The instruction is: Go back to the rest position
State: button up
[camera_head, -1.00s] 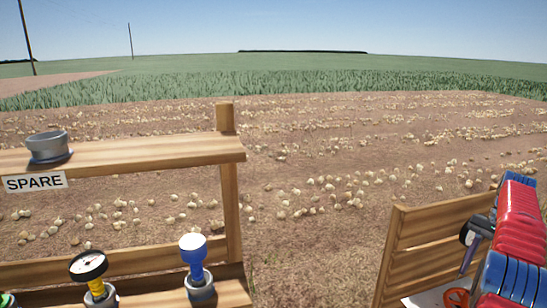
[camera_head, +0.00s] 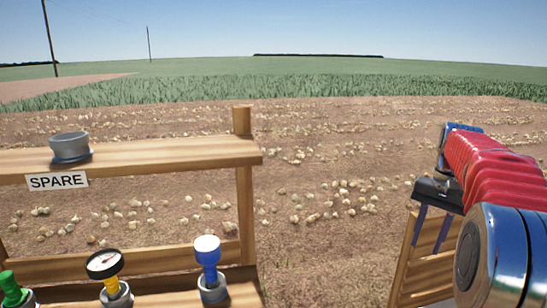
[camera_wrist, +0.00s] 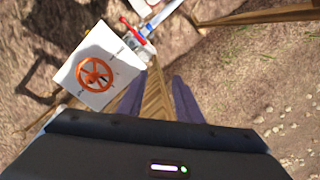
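My gripper (camera_head: 427,247) is at the right of the head view, with its two purple fingers pointing down and apart. It hangs in front of a wooden slatted panel (camera_head: 437,270). In the wrist view my gripper (camera_wrist: 157,78) also shows its fingers spread, with nothing held between them. Wooden boards show farther off between the fingers. An orange handwheel (camera_wrist: 95,75) on a white plate (camera_wrist: 72,75) lies beyond the left finger in the wrist view.
At left, a wooden shelf (camera_head: 130,157) marked SPARE holds a grey cup (camera_head: 70,146). Open field lies between shelf and panel. A blue and red part (camera_wrist: 152,14) is at the wrist view's top.

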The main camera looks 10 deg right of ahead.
jog(key=s+a+r+n+t, duration=0.1)
jog(key=s+a, duration=0.2)
jog(key=a, duration=0.3)
jog(key=s+a+r+n+t+h, duration=0.1)
jog(key=s+a+n, duration=0.1)
jog(key=a, duration=0.4)
jog(key=s+a+r+n+t, duration=0.1)
jog(key=s+a, duration=0.2)
jog(key=a, duration=0.3)
jog(key=s+a+f+n+t, duration=0.1)
jog(key=s+a+f+n, duration=0.1)
jog(key=s+a+f, duration=0.2)
jog(key=s+a+f+n+t, duration=0.1)
jog(key=s+a+f+n, duration=0.1)
jog(key=s+a+f, duration=0.2)
jog(key=s+a, duration=0.3)
jog(key=s, duration=0.2)
jog(key=shift+a+n+t, duration=0.15)
jog(key=shift+n+t, duration=0.15)
jog(key=shift+n, duration=0.1)
